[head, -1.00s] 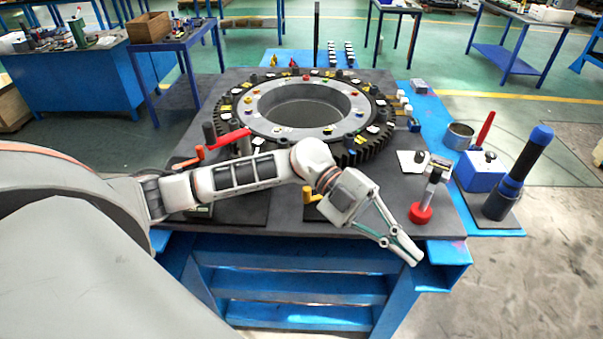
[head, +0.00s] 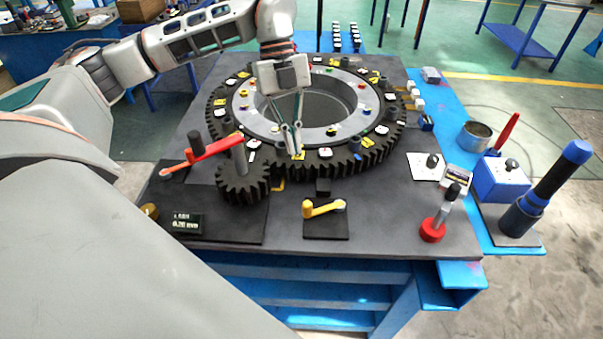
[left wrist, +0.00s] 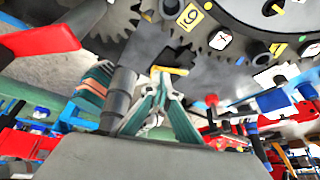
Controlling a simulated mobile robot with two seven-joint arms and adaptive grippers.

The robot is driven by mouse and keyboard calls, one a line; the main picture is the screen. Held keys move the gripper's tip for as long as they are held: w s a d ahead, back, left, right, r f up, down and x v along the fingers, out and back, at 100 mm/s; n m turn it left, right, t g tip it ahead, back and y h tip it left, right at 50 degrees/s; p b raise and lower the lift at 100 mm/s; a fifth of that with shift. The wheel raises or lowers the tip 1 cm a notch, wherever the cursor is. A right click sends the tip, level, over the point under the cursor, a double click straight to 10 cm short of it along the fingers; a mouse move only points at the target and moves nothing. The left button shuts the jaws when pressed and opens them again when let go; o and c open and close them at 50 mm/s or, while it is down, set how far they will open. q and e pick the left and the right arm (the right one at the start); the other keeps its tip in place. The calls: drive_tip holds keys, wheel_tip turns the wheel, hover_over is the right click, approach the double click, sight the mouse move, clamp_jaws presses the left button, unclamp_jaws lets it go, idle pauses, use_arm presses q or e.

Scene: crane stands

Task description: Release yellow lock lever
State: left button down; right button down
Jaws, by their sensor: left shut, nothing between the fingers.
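The yellow lock lever (head: 322,208) lies on a small black plate (head: 326,230) near the front of the grey bench top. Its yellow knob end points left, and a grey pivot shows at its right end. My left gripper (head: 296,156) is shut and empty. It points down over the near part of the big ring gear, behind the lever and apart from it in the head view. In the left wrist view the fingertips (left wrist: 160,74) meet, with a yellow piece (left wrist: 170,70) just beyond them; I cannot tell whether this is the lever. My right gripper is not in view.
The ring gear (head: 372,150) fills the middle of the bench. A small gear (head: 243,184) with a red crank arm (head: 215,150) stands left of the lever. A red-based stand (head: 433,230) and a blue-black post (head: 548,185) are at right.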

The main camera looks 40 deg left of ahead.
use_arm(q)
drive_tip(key=x, duration=0.3)
drive_tip(key=a+x, duration=0.1)
drive_tip(key=x, duration=0.4)
drive_tip(key=shift+a+f, duration=0.1)
drive_tip(key=shift+f, duration=0.6)
drive_tip(key=s+d, duration=0.1)
drive_tip(key=d+p, duration=0.1)
drive_tip(key=shift+s+d, duration=0.35)
drive_tip(key=shift+s, duration=0.05)
drive_tip(key=shift+s+d, duration=0.15)
drive_tip(key=shift+d, duration=0.1)
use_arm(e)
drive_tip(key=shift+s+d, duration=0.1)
use_arm(q)
drive_tip(key=shift+n, duration=0.3)
drive_tip(key=shift+s+d, duration=0.1)
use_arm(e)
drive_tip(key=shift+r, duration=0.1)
